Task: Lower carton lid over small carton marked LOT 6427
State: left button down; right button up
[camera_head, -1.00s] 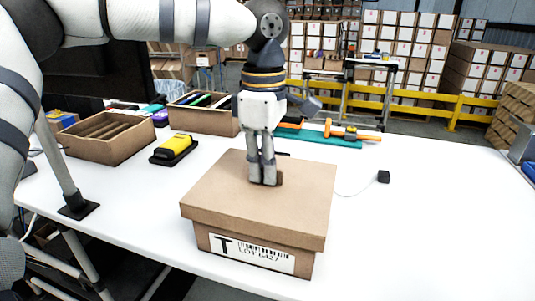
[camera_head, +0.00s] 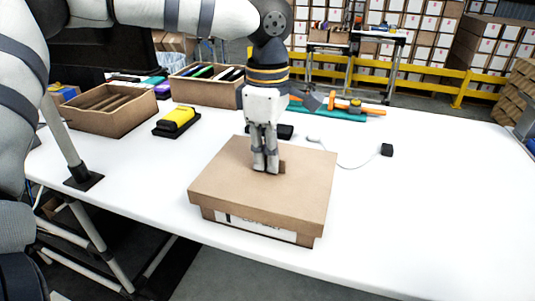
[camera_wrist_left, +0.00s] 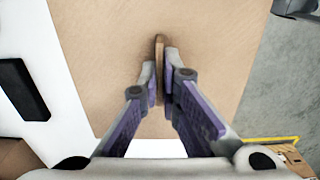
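The brown carton lid (camera_head: 225,184) sits over the small carton (camera_head: 305,240) near the table's front edge. Its rim covers the carton's upper walls and the top of the white label (camera_head: 262,231), so the lot text is mostly hidden. My left gripper (camera_head: 265,168) points down at the middle of the lid, its fingers closed on the lid's small brown tab. In the left wrist view the tab (camera_wrist_left: 159,52) stands between the two fingertips (camera_wrist_left: 160,77), above the lid's flat top (camera_wrist_left: 215,45). Whether the lid is fully seated cannot be told. My right gripper is not in view.
A yellow and black device (camera_head: 176,121) lies behind the carton to the left. Two open boxes stand farther back, one with dividers (camera_head: 120,128). A small black block (camera_head: 386,150) with a cable lies to the right. The white table's right side (camera_head: 430,210) is clear.

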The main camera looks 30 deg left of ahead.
pick_arm(q)
jog(key=shift+f, duration=0.2)
dwell(0.4)
jog(key=c, duration=1.7)
grip_release()
notch_tip(320, 180, up, 19)
